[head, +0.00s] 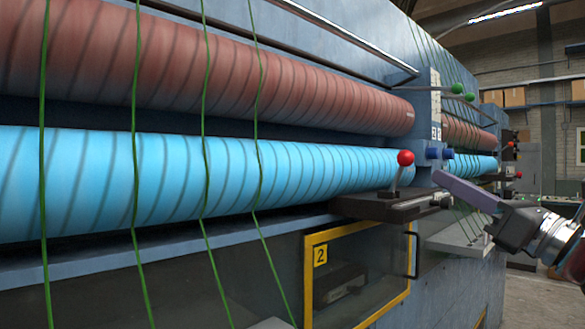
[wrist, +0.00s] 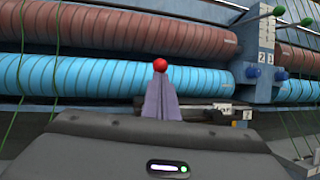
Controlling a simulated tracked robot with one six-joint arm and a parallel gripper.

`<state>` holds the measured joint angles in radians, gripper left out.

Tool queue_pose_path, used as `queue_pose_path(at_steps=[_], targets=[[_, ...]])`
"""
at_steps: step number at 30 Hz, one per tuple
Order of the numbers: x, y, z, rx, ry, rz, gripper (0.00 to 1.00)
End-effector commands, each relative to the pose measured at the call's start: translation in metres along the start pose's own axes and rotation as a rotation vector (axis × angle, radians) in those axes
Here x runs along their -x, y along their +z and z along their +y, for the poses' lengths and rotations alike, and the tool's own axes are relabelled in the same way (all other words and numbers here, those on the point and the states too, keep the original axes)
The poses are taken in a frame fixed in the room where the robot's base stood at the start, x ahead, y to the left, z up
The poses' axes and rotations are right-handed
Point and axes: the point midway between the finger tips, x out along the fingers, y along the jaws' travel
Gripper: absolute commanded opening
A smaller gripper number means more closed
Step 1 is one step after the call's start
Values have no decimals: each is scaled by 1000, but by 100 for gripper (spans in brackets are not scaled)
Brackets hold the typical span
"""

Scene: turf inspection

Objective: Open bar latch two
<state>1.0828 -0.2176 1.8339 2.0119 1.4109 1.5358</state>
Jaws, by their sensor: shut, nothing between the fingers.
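A lever with a red ball knob (head: 405,158) stands upright on a dark bracket (head: 355,207) in front of the blue roller. In the wrist view the knob (wrist: 160,64) shows just beyond my fingertips. My gripper (head: 437,177) has purple fingers that are shut and empty. In the head view their tips are to the right of the lever, a little below the knob; I cannot tell whether they touch it. Below the bracket is a yellow-framed window door (head: 330,237) with a "2" label (head: 320,255) and a black handle (head: 415,256) at its right side.
A brown-red roller (head: 250,75) lies above the blue roller (head: 200,185). A blue post with blue knobs (head: 434,153) and green balls (head: 457,88) stands at the rollers' end. Green strands hang across the left. Another red-knobbed lever (head: 519,175) is farther right.

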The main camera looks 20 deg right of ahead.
Motion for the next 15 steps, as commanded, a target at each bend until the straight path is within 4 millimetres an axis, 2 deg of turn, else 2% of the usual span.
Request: queue_pose_path(at_steps=[9, 15], targets=[[-38, 0, 1, -1, 2, 0, 0], [-51, 0, 0, 0, 1, -1, 0]])
